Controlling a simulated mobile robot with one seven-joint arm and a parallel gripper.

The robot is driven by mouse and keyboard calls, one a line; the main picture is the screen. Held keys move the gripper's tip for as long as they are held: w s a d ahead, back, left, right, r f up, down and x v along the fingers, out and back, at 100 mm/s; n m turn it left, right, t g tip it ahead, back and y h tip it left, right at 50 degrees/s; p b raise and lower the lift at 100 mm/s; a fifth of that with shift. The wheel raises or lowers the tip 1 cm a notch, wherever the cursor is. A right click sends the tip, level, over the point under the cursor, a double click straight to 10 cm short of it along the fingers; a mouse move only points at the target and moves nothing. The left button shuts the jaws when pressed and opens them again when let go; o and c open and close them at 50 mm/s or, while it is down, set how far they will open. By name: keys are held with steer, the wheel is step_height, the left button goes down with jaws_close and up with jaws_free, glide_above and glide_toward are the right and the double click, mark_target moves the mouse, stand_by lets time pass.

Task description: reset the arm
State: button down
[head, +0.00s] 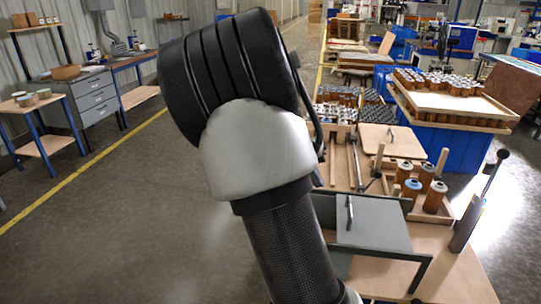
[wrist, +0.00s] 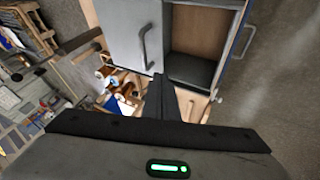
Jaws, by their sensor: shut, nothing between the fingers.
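My gripper (wrist: 160,82) shows at the lower middle of the wrist view, its dark fingers shut together with nothing between them. It points toward a grey lid or door (wrist: 122,32) with a bar handle, beside an open wooden compartment (wrist: 193,32) with a dark block or pad inside. In the head view my raised arm fills the middle and the gripper itself does not show. The grey lid (head: 375,225) with its handle shows there on a wooden table at the lower right. Whether my fingers touch anything cannot be told.
Several copper-coloured filter cartridges (head: 435,197) stand in a wooden tray right of my arm. A dark lever (head: 468,222) rises at the table's right edge. A wooden lid (head: 391,139) and a blue bin topped by a cartridge tray (head: 459,102) lie behind. The floor at left is clear.

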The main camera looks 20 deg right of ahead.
steer(key=s+a+r+n+t+y+p, duration=0.2)
steer(key=s+a+r+n+y+p, duration=0.1)
steer(key=s+a+r, duration=0.5)
steer(key=s+a+r+n+t+y+p, duration=0.3)
steer(key=s+a+r, duration=0.6)
steer(key=s+a, duration=0.5)
steer(key=shift+s+a+r+n+y+p, duration=0.15)
steer(key=shift+a+n+y+p, duration=0.25)
steer(key=shift+a+n, duration=0.6)
